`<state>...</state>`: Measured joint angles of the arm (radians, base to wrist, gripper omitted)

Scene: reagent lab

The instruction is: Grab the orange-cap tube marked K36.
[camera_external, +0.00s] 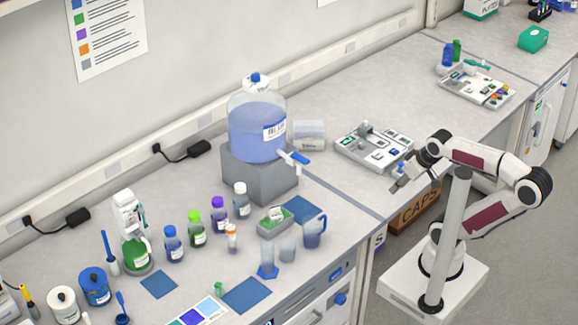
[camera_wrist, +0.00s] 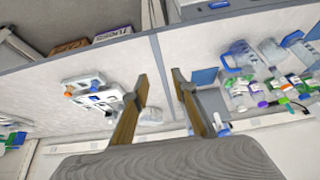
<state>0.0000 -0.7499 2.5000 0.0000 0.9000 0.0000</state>
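A small tube with an orange cap (camera_external: 232,237) stands upright on the left bench in the external view. It is in front of the purple-cap and white-cap bottles. The marking on it is too small to read. My gripper (camera_external: 398,182) is far to its right, near the bench's front edge by the grey parts tray. In the wrist view my gripper (camera_wrist: 160,75) has its two fingers spread with nothing between them. I cannot pick out the orange-cap tube for sure among the crowded items at the right of the wrist view.
A purple-cap bottle (camera_external: 219,214), a green-cap bottle (camera_external: 196,228) and a white-cap bottle (camera_external: 241,200) stand close to the tube. A large blue carboy (camera_external: 257,130) sits on a grey block behind. Beakers (camera_external: 288,247) and a blue jug (camera_external: 314,232) stand to its right.

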